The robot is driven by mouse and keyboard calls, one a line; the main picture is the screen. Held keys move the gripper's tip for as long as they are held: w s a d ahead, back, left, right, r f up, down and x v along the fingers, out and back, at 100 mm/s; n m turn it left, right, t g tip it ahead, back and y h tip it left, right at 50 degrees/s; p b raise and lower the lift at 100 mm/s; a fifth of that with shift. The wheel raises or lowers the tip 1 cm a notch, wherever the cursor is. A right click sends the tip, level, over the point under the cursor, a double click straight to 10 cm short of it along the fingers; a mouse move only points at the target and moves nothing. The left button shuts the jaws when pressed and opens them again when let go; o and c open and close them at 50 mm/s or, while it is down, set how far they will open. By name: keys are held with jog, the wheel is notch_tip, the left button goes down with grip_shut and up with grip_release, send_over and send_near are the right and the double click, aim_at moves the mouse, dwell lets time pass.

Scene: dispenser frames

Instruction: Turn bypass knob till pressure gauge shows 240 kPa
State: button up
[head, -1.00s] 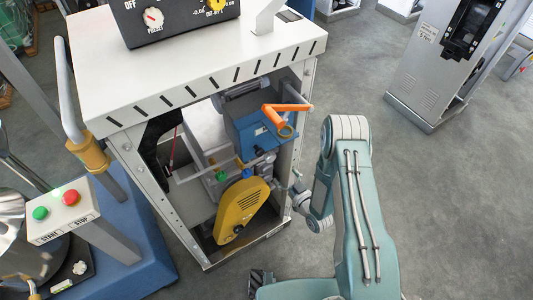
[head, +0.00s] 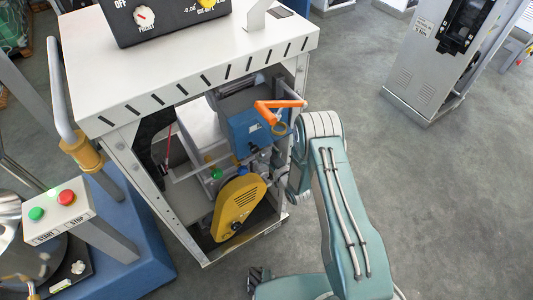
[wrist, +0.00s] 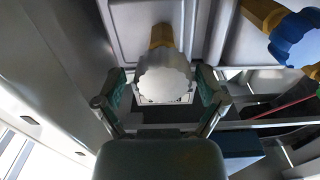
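In the wrist view, a pale grey scalloped knob (wrist: 164,78) on a brass stem sits between the two fingers of my gripper (wrist: 162,88). The fingers are apart, one on each side of the knob, with a narrow gap at each side. No label shows that this is the bypass knob. A blue knob (wrist: 297,38) on a brass fitting is at the upper right of the wrist view. In the head view my gripper is mostly hidden inside the dispenser frame, right of the yellow housing. No readable pressure gauge shows.
The white dispenser cabinet (head: 185,62) stands over a yellow housing (head: 238,205) and a blue box (head: 243,133) with an orange handle (head: 276,105). A START/STOP box (head: 57,215) is at the left. The floor at right is clear up to a grey cabinet (head: 428,75).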

jog(key=shift+a, duration=0.25)
jog(key=c, duration=0.6)
jog(key=shift+c, duration=0.2)
jog(key=shift+d+m, duration=0.1)
jog(key=shift+m, duration=0.2)
jog(key=m, duration=0.2)
jog(key=shift+m, duration=0.3)
jog(key=m, duration=0.3)
jog(key=shift+w+d+m, duration=0.1)
jog(key=shift+w+m, duration=0.05)
jog(key=shift+m, duration=0.25)
jog(key=m, duration=0.6)
jog(key=shift+d+f, duration=0.1)
jog(key=shift+d, duration=0.1)
